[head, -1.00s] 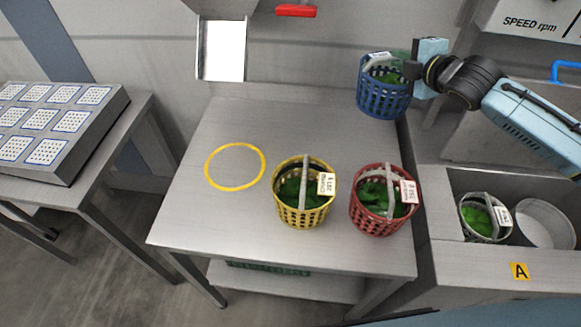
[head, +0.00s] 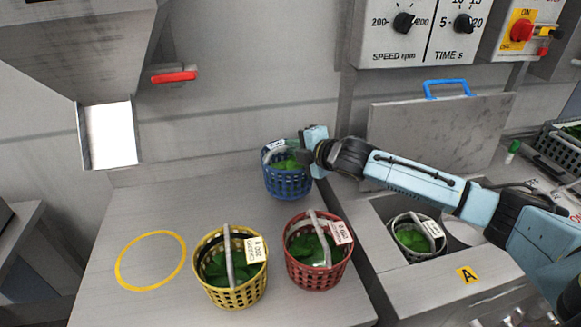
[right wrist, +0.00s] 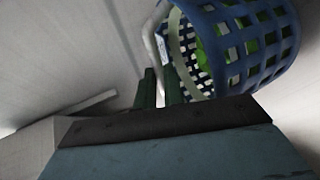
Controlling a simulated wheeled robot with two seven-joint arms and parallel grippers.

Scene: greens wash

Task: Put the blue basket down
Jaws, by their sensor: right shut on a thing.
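The blue basket (head: 287,183) with green leaves inside is over the back right of the steel table (head: 185,205), upright in the head view. My right gripper (head: 303,152) is at the upper right side of this basket, shut on its pale handle. In the right wrist view the fingers (right wrist: 160,88) meet at the handle, and the blue basket (right wrist: 245,45) fills the upper right. I cannot tell whether its base touches the table. My left gripper is not in view.
A yellow basket (head: 230,276) and a red basket (head: 318,258) stand in front. A yellow ring (head: 150,236) marks bare table at left. A white basket (head: 417,250) sits in the well at right. A chute (head: 107,135) hangs at back left.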

